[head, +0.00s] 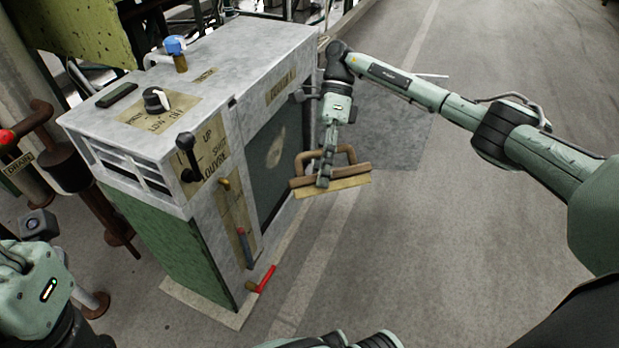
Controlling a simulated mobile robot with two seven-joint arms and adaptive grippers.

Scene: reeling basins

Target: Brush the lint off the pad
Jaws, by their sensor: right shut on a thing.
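My right gripper (324,176) is shut on a wooden brush (345,185). The brush has a brown bow handle, a brown back and a pale lower edge. It is held just right of the dark pad (262,180), which is set upright in the side of the grey cabinet. A pale, fuzzy patch of lint (276,148) shows on the pad's upper middle. I see no clear contact between brush and pad. Part of my left arm shows at the lower left, but its gripper is not in view.
The grey cabinet (245,60) carries a blue-topped valve (175,47), a black-and-white knob (156,100) and a black-knobbed lever (187,150). A red handle (266,279) sticks out low at its corner. The floor (430,230) to the right is clear.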

